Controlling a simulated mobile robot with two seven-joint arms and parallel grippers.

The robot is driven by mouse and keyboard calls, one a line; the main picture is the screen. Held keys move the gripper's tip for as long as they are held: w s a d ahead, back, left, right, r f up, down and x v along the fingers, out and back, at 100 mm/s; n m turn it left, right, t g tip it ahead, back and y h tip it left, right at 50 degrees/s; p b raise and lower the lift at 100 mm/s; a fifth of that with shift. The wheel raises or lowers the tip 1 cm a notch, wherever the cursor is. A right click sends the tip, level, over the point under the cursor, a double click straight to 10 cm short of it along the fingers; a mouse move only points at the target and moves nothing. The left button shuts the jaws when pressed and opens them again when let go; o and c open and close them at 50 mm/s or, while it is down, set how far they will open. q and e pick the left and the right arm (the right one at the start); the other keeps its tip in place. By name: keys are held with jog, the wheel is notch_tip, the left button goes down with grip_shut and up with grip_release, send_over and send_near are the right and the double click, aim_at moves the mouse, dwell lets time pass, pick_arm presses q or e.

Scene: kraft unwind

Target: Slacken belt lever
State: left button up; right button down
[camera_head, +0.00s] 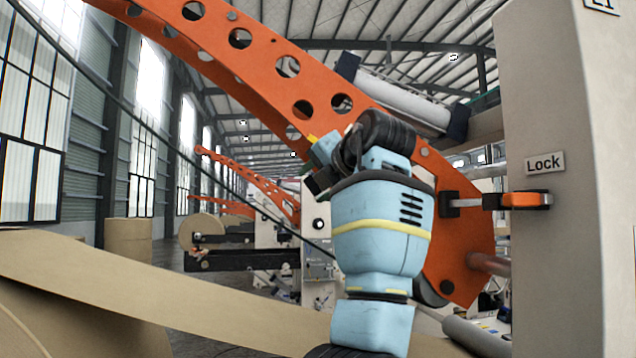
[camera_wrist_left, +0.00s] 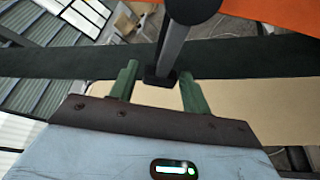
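A grey bar-shaped lever (camera_wrist_left: 173,45) with a dark round hub and a black end block shows in the left wrist view; I take it as the belt lever. A wide dark belt (camera_wrist_left: 60,63) runs across behind it. My left gripper (camera_wrist_left: 160,70) has its two green fingers apart, one on each side of the lever's end block, with gaps showing on both sides. In the head view my left gripper (camera_head: 318,163) is partly hidden by its own wrist, beside the orange arm. The lever cannot be made out there. My right gripper is not in view.
A large perforated orange arm (camera_head: 240,65) crosses behind my left arm. A pale machine column (camera_head: 565,270) with a "Lock" sign (camera_head: 544,164) and an orange-handled clamp (camera_head: 526,200) stands close at the right. A brown paper web (camera_head: 120,290) runs across the lower left.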

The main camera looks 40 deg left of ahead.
pick_arm(q)
jog(key=shift+o, duration=0.8)
jog(key=v, duration=0.8)
jog(key=shift+b, duration=0.4)
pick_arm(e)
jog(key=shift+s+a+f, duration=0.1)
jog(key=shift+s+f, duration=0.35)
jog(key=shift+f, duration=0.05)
pick_arm(q)
jog(key=shift+a, duration=0.1)
jog(key=shift+f, duration=0.1)
